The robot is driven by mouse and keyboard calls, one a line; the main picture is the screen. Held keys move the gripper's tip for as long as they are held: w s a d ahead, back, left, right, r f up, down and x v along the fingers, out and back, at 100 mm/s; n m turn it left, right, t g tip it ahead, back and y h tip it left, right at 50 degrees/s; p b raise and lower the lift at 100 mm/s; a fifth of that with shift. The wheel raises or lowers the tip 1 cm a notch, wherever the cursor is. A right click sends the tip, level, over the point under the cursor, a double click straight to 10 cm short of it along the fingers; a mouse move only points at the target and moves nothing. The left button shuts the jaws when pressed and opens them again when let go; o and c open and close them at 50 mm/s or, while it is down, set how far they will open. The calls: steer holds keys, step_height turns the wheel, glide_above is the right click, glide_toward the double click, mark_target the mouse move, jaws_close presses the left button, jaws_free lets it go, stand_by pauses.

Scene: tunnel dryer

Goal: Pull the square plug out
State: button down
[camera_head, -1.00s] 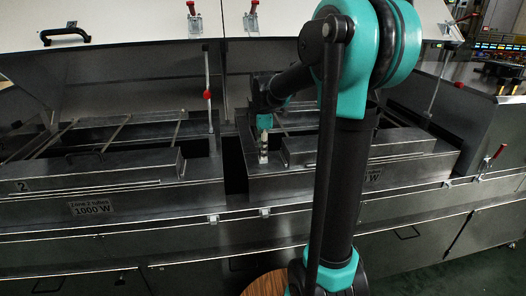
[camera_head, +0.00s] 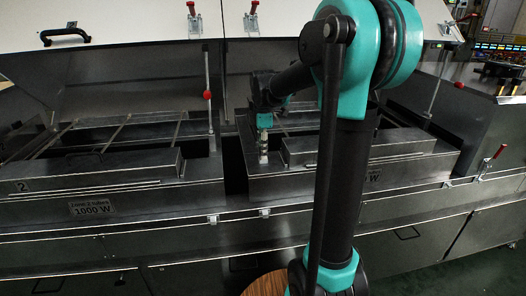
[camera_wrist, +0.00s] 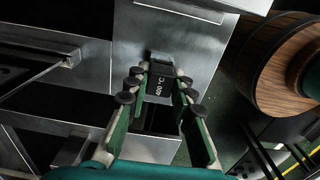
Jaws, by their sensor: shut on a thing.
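My gripper (camera_wrist: 162,77) points down at the dryer's metal top, with its two padded fingers on either side of a dark square plug (camera_wrist: 160,89) marked 400 °C. The fingers are shut on the plug. In the head view my gripper (camera_head: 263,148) is small, near the front rim of the right-hand dryer section (camera_head: 262,186). The plug cannot be made out there. Its lower end is hidden, so I cannot tell how far it sits in its seat.
A dark rectangular opening (camera_wrist: 158,120) lies beside the plug. A raised metal box (camera_head: 345,147) stands right of my gripper. A gap (camera_head: 235,170) parts the two dryer sections. A thin rod with a red knob (camera_head: 207,94) stands left. A round wooden object (camera_wrist: 272,70) is at the right.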

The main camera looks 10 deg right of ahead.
steer(key=shift+r, duration=0.5)
stand_by(0.7)
steer(key=shift+r, duration=0.8)
steer(key=shift+r, duration=0.1)
steer(key=shift+r, duration=2.15)
